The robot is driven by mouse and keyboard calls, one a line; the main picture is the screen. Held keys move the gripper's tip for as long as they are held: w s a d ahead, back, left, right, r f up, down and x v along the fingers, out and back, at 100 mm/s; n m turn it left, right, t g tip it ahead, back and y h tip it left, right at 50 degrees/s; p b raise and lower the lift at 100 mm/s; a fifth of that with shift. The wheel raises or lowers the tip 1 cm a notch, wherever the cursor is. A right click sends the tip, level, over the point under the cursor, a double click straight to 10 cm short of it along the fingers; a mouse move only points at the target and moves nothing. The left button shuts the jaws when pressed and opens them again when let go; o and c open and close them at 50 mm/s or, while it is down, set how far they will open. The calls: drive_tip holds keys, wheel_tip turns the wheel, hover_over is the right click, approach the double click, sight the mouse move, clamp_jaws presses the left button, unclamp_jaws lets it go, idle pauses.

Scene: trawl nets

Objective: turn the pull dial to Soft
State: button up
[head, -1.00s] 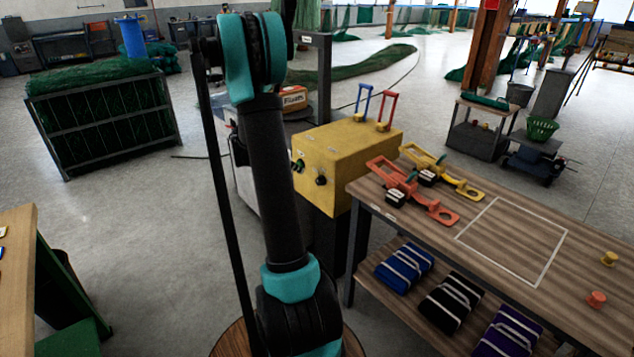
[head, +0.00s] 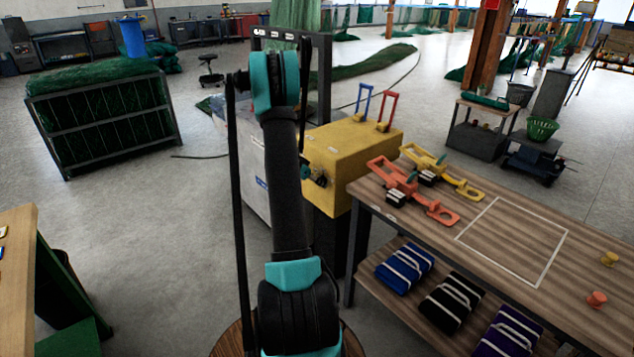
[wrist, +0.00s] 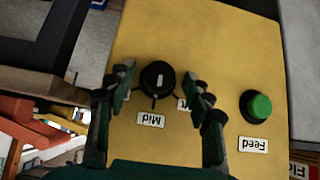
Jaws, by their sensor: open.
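The pull dial (wrist: 157,79) is a round black knob with a white mark on the face of the yellow box (wrist: 220,55). A label reading Mid (wrist: 151,120) sits beside it, upside down in the wrist view. Two other labels are mostly covered by the fingers and cannot be read. My gripper (wrist: 161,84) is open, with one finger on each side of the dial; I cannot tell whether they touch it. In the head view the yellow box (head: 362,150) stands beyond my arm, and my gripper (head: 312,175) is small and dark at its front face.
A green button (wrist: 260,105) labelled Feed is on the same face, right of the dial in the wrist view. A wooden table (head: 512,240) with red and yellow tools stands right of the box. A net-filled rack (head: 105,125) stands at the left, with open floor between.

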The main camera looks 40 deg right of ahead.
drive_tip(key=shift+d+f, duration=0.1)
drive_tip(key=shift+f, duration=0.05)
drive_tip(key=c, duration=0.9)
drive_tip(key=shift+c, duration=0.2)
drive_tip(key=n+g, duration=0.1)
drive_tip(key=g, duration=0.2)
drive_tip(key=n+g+h, duration=0.1)
drive_tip(key=n+g, duration=0.1)
drive_tip(key=g, duration=0.1)
drive_tip(key=w+n+g+h, duration=0.1)
drive_tip(key=n+g, duration=0.1)
drive_tip(key=shift+f+g, duration=0.25)
drive_tip(key=shift+g, duration=0.15)
drive_tip(key=shift+n, duration=0.3)
